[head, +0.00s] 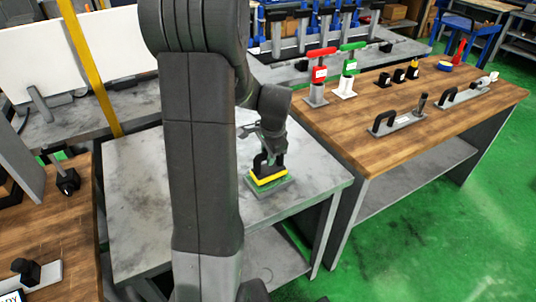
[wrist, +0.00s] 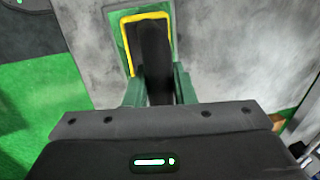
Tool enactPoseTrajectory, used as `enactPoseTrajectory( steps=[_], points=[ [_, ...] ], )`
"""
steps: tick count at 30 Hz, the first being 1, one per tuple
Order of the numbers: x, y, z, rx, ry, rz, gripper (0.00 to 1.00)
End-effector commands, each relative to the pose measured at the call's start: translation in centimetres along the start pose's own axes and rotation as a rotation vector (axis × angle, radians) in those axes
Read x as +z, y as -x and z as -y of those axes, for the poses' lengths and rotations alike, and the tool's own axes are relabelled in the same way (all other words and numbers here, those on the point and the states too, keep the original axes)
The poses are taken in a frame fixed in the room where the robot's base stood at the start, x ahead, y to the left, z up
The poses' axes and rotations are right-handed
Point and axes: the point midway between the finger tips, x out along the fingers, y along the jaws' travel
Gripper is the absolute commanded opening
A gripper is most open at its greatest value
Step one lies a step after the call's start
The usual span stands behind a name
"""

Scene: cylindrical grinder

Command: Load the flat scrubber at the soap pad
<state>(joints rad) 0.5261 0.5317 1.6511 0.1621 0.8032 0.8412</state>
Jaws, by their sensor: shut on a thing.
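The flat scrubber (head: 269,178) has a yellow base and a black handle. In the head view it is over the green soap pad (head: 284,186) on the grey metal table, roughly level and touching it or very close; I cannot tell which. My gripper (head: 270,150) reaches down from above and is shut on the handle. In the wrist view, my gripper (wrist: 155,88) has its two fingers on either side of the scrubber's dark handle (wrist: 152,45). The scrubber's yellow edge lies inside the pad's green border (wrist: 117,50). The scrubber hides most of the pad.
The grey metal table (head: 140,190) is mostly bare around the pad. A wooden table (head: 440,115) on the right holds red and green handled tools, several small black items and two long handled bars. Another wooden table (head: 60,220) is at the left. My arm hides the middle.

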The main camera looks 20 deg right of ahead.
Motion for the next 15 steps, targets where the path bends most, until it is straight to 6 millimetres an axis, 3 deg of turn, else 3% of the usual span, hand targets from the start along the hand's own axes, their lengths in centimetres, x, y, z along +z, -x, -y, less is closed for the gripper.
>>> enactPoseTrajectory(
  steps=[15],
  points=[
    [0.0,-0.51,-0.1,0.0,0.0,0.0,0.05]
  ],
)
